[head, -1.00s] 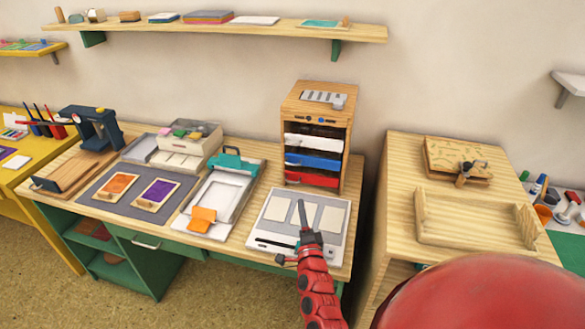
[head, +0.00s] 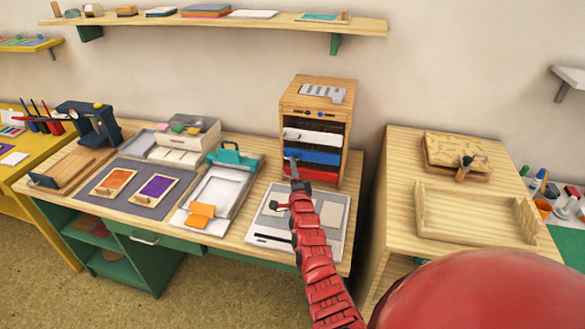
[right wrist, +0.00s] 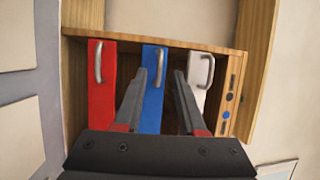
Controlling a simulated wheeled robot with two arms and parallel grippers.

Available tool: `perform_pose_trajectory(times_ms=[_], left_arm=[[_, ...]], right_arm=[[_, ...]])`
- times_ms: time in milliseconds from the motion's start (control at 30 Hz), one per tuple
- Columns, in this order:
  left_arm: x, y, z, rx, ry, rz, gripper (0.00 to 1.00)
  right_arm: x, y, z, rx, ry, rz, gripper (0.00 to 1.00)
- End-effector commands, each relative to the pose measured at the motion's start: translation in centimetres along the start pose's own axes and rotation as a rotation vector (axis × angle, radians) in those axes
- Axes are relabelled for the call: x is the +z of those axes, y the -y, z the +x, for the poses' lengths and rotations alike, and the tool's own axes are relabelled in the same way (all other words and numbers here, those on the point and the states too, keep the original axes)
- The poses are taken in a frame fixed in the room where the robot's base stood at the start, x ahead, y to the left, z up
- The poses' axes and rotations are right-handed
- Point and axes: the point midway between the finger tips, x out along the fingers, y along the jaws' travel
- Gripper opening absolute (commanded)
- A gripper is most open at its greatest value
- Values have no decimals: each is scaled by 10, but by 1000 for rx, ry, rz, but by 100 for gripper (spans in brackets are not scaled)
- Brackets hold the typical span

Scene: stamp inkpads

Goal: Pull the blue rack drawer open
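The wooden rack (head: 345,118) stands at the back right of the desk with a white drawer (head: 312,137), a blue drawer (head: 320,156) and a red drawer (head: 318,175). All three look pushed in. In the right wrist view the rack appears turned on its side, with the blue drawer (right wrist: 151,112) in the middle and its metal handle (right wrist: 159,66) upright. My right gripper (right wrist: 160,74) is open, one finger on each side of that handle in the picture; I cannot tell whether it touches. My left gripper is not in view.
A grey board with pale sheets (head: 330,213) lies on the desk below my right arm. A teal-handled press (head: 232,157) stands left of the rack. A wooden side cabinet with a tray (head: 470,232) stands to the right.

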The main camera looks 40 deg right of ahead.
Motion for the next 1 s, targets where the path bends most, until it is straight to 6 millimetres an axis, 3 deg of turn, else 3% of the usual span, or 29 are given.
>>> perform_pose_trajectory(times_ms=[200, 500, 533, 733, 1000], left_arm=[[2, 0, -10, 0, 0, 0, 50], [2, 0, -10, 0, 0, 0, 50], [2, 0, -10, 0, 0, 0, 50], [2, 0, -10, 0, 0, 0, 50], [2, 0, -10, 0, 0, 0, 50]], right_arm=[[1, -1, 15, 1, 1, 2, 40], [0, -1, 17, 3, 1, 1, 40], [0, -1, 17, 3, 1, 1, 38], [0, -1, 17, 3, 0, 1, 2], [0, -1, 17, 3, 0, 1, 0]])
